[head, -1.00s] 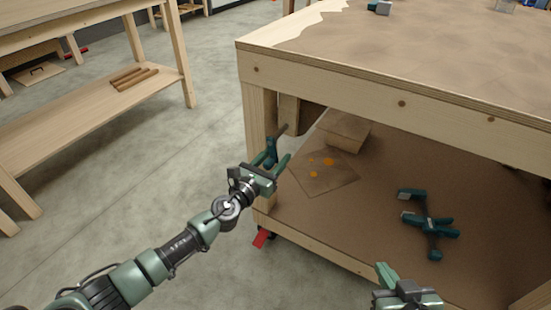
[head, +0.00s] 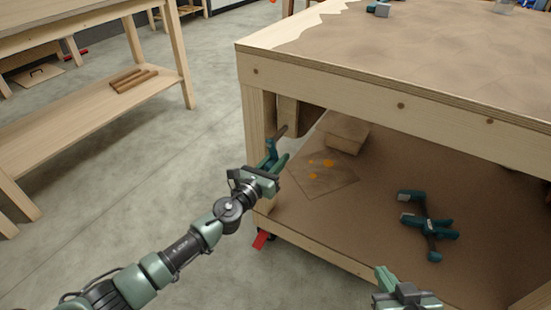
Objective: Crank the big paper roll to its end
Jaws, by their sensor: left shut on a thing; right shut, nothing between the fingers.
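The paper roll (head: 312,117) shows only in part as a brown curved shape under the near left corner of the workbench (head: 330,80). Brown paper with a torn edge covers the bench top. A dark crank handle (head: 281,132) sticks out beside the bench leg. My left gripper (head: 275,160) is at the crank and shut on its handle; the fingers partly hide the grip. My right gripper (head: 388,281) is shut and empty at the bottom of the view, in front of the lower shelf, apart from the crank.
The lower shelf (head: 375,215) holds a cardboard box (head: 347,133), a sheet with orange spots (head: 320,175) and teal clamps (head: 428,224). A red caster pedal (head: 260,240) sits under the near corner. Another wooden bench (head: 90,100) stands left, with clear floor between.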

